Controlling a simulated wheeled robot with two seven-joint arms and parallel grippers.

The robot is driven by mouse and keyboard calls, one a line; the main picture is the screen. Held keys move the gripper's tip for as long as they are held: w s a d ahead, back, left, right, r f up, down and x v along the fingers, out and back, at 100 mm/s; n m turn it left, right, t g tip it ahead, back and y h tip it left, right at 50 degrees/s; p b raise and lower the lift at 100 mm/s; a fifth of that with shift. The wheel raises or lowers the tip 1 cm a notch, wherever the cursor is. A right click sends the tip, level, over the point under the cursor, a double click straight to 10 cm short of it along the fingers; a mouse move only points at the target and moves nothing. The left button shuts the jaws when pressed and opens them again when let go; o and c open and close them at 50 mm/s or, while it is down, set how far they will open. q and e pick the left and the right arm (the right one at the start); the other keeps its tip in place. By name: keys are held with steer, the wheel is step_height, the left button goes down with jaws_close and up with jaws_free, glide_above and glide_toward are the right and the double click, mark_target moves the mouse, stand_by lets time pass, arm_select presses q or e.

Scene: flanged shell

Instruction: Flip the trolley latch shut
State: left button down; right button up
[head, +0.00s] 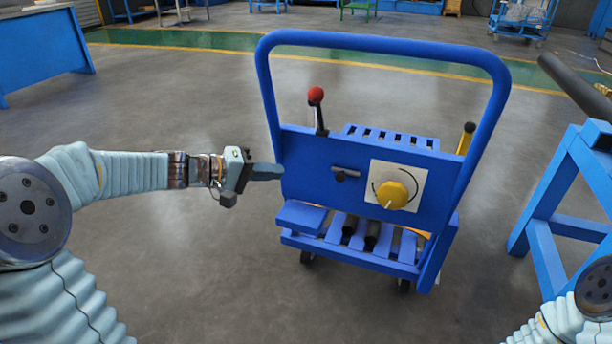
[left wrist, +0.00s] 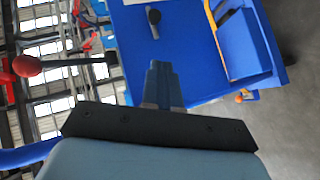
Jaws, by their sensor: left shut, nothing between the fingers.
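The blue trolley (head: 300,165) stands in the middle of the head view, with its upright panel facing me. The latch (head: 345,173) is a small dark bar with a knob on the left part of this panel. It also shows at the top of the left wrist view (left wrist: 154,22). My left gripper (head: 279,172) is shut and empty, at the panel's left edge and left of the latch. Its closed fingers (left wrist: 161,75) point at the panel in the left wrist view; I cannot tell whether they touch it. My right gripper is out of view.
A red-balled lever (head: 316,95) stands up from the panel's top left. A yellow dial (head: 391,195) sits on a white plate right of the latch. A blue trestle (head: 545,245) stands at the right. The floor left of the trolley is clear.

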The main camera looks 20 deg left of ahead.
arm_select(q)
steer(key=shift+s+a+r, duration=0.1)
steer(key=shift+a+r, duration=0.1)
steer(key=shift+r, duration=0.3)
steer(key=shift+s+a+r, duration=0.1)
steer(key=shift+a+r, duration=0.05)
steer(key=shift+r, duration=0.3)
glide_toward(338, 170)
steer(key=w, duration=0.2)
steer(key=shift+d+f, duration=0.25)
steer(key=shift+d, duration=0.45)
steer(key=shift+d+f, duration=0.25)
steer(key=shift+d, duration=0.45)
steer(key=shift+d+f, duration=0.3)
steer(key=shift+d, duration=0.35)
